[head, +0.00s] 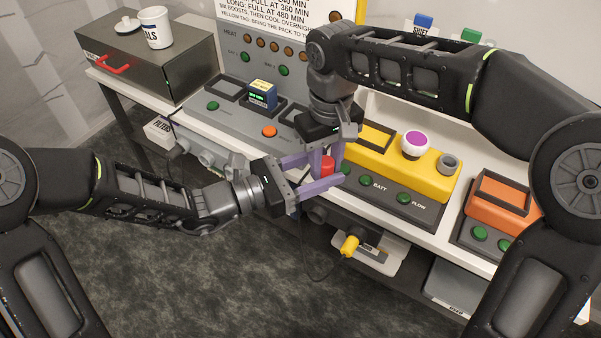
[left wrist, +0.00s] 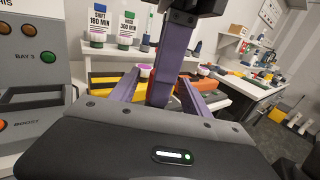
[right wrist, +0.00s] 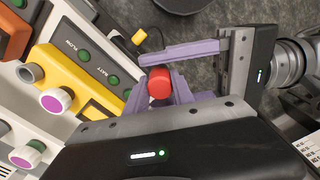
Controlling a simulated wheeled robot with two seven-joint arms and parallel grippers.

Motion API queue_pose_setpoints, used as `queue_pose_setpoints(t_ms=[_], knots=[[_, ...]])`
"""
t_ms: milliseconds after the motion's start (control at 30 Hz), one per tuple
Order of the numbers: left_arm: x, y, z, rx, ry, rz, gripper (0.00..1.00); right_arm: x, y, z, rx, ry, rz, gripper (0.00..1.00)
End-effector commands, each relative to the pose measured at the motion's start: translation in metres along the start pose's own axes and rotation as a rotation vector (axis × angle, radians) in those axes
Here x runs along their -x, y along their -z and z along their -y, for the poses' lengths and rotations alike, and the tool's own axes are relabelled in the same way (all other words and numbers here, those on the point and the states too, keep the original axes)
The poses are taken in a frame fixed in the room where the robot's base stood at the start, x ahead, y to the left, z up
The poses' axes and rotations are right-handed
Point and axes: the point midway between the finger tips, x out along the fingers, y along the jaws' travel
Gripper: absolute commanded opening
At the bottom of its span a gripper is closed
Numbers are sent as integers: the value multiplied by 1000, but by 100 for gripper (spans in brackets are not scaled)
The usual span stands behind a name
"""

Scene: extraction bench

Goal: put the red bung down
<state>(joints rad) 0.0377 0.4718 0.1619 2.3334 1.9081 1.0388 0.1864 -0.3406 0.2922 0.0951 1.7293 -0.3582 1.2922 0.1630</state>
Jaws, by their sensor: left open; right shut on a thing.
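The red bung (head: 327,165) is held above the front edge of the bench; it also shows in the right wrist view (right wrist: 159,86). My right gripper (head: 328,156) comes down from above and is shut on it. My left gripper (head: 325,174) comes in from the left, open, its purple fingers on either side of the bung and the right fingertips. In the left wrist view the right gripper's fingers (left wrist: 168,65) stand between my left fingers.
An orange unit (head: 498,203) is further right. A blue pack (head: 262,94) sits on the grey panel. A yellow plug (head: 349,245) hangs below the bench edge. The floor in front is clear.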

Motion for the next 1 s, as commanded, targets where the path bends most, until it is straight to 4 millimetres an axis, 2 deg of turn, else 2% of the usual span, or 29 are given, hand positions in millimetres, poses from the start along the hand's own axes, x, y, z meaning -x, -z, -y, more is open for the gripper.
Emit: queue_pose_setpoints(t_ms=[133, 400, 1000], knots=[[-8, 0, 1, 0, 1, 0, 55, 0, 0, 0, 0, 0, 0, 0], [-9, 0, 0, 0, 0, 0, 55, 0, 0, 0, 0, 0, 0, 0], [-8, 0, 0, 0, 0, 0, 6, 0, 0, 0, 0, 0, 0, 0]])
